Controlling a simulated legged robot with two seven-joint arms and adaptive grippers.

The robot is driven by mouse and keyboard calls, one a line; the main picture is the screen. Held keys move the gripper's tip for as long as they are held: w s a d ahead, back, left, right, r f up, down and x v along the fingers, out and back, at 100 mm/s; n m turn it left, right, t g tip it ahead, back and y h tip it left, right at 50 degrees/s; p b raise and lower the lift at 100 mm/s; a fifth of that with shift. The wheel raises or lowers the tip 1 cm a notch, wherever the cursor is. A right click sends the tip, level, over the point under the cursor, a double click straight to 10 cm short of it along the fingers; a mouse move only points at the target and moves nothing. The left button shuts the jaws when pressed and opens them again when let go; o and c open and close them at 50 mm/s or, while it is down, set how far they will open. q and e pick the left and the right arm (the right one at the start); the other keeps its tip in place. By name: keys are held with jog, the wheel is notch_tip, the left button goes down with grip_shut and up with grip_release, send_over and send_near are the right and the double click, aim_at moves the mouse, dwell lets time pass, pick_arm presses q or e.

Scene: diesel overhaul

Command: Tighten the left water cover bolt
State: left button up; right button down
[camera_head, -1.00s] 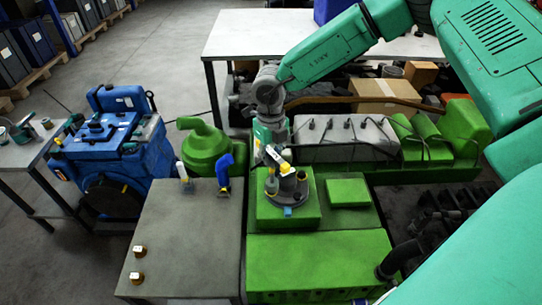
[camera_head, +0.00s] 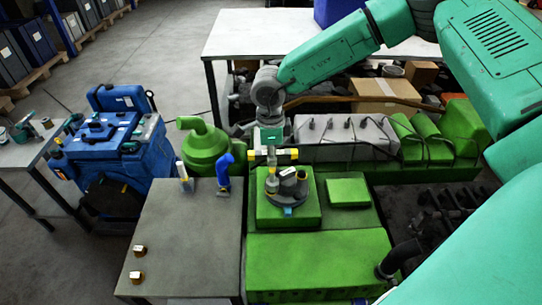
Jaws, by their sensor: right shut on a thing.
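My right gripper (camera_head: 271,143) is above the green engine block, shut on a T-shaped tool with yellow ends (camera_head: 288,154). The tool's crossbar lies level across the picture, and its shaft runs down toward the left side of the grey round water cover (camera_head: 291,195). The left water cover bolt (camera_head: 271,185) is at the foot of the shaft; the contact is too small to make out. Another bolt or fitting with a dark top (camera_head: 301,174) stands on the cover's right side. My left gripper is not in view.
A grey table (camera_head: 190,235) on the left holds two small brass-coloured parts (camera_head: 137,265), a blue elbow pipe (camera_head: 224,172) and a small white-and-blue item (camera_head: 184,178). A green rounded housing (camera_head: 204,150) stands behind it. A blue engine (camera_head: 110,150) is farther left.

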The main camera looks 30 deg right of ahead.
jog(key=n, duration=0.5)
jog(key=shift+n, duration=0.4)
jog(key=n, duration=0.6)
jog(key=shift+a, duration=0.1)
